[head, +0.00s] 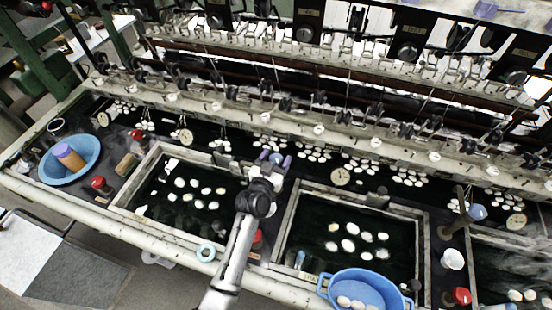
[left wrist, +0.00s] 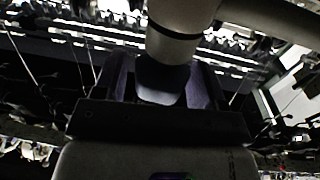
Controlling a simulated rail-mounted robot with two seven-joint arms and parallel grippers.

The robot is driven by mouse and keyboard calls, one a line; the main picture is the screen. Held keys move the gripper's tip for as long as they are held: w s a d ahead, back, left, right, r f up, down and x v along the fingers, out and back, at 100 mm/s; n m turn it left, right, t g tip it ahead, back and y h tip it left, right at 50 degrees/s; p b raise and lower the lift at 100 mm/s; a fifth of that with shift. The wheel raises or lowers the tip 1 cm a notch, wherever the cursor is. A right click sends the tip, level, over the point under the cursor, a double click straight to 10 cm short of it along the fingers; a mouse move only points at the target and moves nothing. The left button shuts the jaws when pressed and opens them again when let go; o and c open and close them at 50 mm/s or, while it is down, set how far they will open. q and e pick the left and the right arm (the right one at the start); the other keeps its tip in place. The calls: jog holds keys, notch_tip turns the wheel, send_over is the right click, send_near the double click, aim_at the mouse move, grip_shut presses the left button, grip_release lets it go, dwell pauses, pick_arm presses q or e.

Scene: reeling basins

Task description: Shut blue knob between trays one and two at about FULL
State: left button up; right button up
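My left gripper (head: 276,159) reaches in over the strip between two framed dark basins, the left tray (head: 128,196) and the middle tray (head: 289,213). Its purple fingertips stand on either side of a small blue knob (head: 277,157). In the left wrist view the knob (left wrist: 164,82) looks dark blue-grey, on the end of a pale grey post (left wrist: 178,45), between the two purple fingers (left wrist: 165,88). The fingers are very near its sides; I cannot tell whether they press on it. No readable FULL mark shows. My right gripper is not in view.
Another blue knob (head: 477,212) stands on a post by the right tray. A blue basin (head: 88,172) is at left, and a blue tub (head: 365,284) overlaps the middle tray's front. Reeling machinery (head: 330,65) runs along the back.

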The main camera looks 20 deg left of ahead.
pick_arm(q)
jog(key=c, duration=0.7)
jog(key=shift+h, duration=0.3)
jog(key=shift+a+f+m+h+b, duration=0.1)
jog(key=shift+f+m+h+b, duration=0.1)
jog(key=shift+m+h+b, duration=0.75)
jog(key=m+g+h+b, duration=0.1)
jog(key=m+h+b, duration=0.1)
jog(key=b, duration=0.3)
jog(key=m+g+h+b, duration=0.1)
jog(key=h+b, duration=0.2)
jog(key=b, duration=0.2)
jog(key=m+g+h+b, duration=0.2)
jog(key=h+b, duration=0.1)
jog(key=b, duration=0.3)
jog(key=shift+f+m+h, duration=0.1)
jog(key=shift+m+h, duration=0.15)
jog(key=shift+m, duration=0.1)
jog(key=shift+r+m+g+h+b, duration=0.3)
jog(key=shift+b, duration=0.85)
jog(key=o, duration=0.9)
